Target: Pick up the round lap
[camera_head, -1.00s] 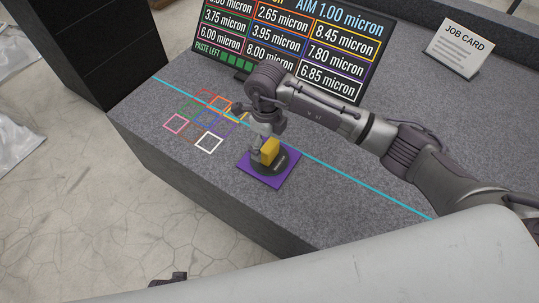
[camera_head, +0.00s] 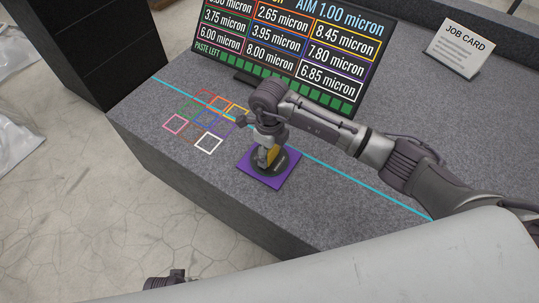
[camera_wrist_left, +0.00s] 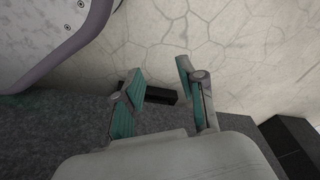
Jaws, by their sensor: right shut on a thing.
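The round lap (camera_head: 280,161) is a dark disc with a yellow block-like handle (camera_head: 272,154) standing on it. It lies on a purple square mat (camera_head: 256,174) near the bench's front edge. My right gripper (camera_head: 267,155) is over the lap from above, shut on the yellow handle, and hides part of it. The lap still appears to rest on the mat. In the left wrist view my left gripper (camera_wrist_left: 161,71) is open and empty, its fingers apart beside the bench and above the floor.
A screen (camera_head: 290,45) with micron values stands at the back. A job card (camera_head: 459,47) stands at the back right. Several coloured square outlines (camera_head: 209,143) and a cyan line (camera_head: 330,172) mark the grey bench (camera_head: 210,195). The bench right of the mat is clear.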

